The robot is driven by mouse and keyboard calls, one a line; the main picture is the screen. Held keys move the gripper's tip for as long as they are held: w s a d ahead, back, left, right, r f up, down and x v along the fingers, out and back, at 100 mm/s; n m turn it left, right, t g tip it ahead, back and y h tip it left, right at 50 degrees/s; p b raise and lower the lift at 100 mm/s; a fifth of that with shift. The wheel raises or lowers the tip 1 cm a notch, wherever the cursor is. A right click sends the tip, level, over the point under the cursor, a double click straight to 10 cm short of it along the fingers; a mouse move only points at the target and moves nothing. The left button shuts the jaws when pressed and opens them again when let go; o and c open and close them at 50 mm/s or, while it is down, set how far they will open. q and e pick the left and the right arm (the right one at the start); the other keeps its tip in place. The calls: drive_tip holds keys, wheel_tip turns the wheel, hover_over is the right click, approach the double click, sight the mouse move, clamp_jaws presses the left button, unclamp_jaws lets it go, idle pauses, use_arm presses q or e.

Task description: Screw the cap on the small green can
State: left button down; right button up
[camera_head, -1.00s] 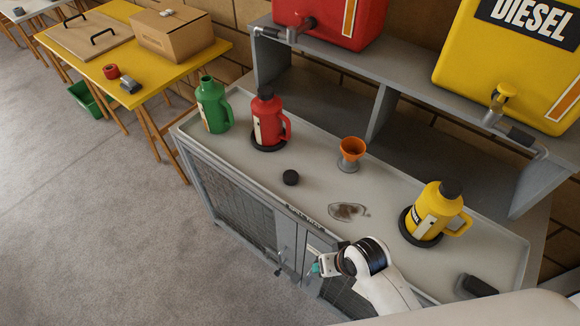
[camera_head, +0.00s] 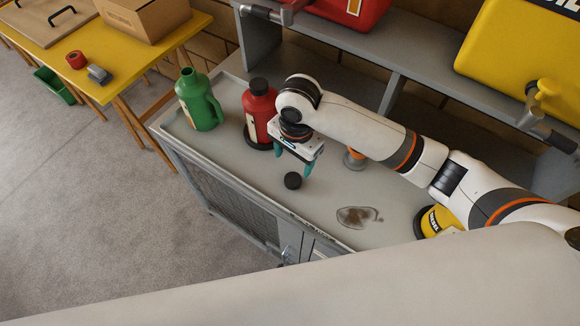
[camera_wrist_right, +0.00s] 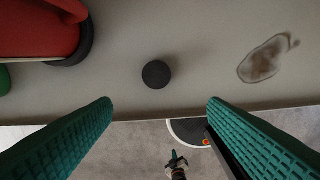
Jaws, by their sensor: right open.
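The small green can (camera_head: 199,101) stands upright at the left end of the grey tray bench, its mouth uncapped. A loose black cap (camera_head: 293,181) lies on the bench top, in front of the red can. The cap (camera_wrist_right: 156,74) also shows in the right wrist view, ahead of and between the fingers. My right gripper (camera_head: 293,169) is open and empty, pointing down above the bench close to the cap; its teal fingers (camera_wrist_right: 158,115) show wide apart in the right wrist view.
A red can (camera_head: 258,112) with a black cap stands between the green can and my gripper. My right arm partly hides an orange funnel (camera_head: 354,160) and a yellow can (camera_head: 437,221). A dark stain (camera_head: 357,217) marks the bench. A shelf (camera_head: 385,62) rises behind.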

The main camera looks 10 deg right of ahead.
drive_tip(key=w, duration=0.1)
hover_over(294, 179)
drive_tip(key=shift+m, duration=0.4)
drive_tip(key=f, duration=0.6)
drive_tip(key=shift+s, duration=0.25)
drive_tip(key=shift+w+a+f+p, duration=0.1)
drive_tip(key=shift+w+f+p, duration=0.1)
drive_tip(key=shift+f, duration=1.15)
drive_tip(key=shift+w+f+p, duration=0.1)
drive_tip(key=shift+f+p, duration=0.1)
drive_tip(key=shift+f, duration=1.1)
drive_tip(key=shift+c, duration=0.6)
drive_tip(key=c, duration=0.9)
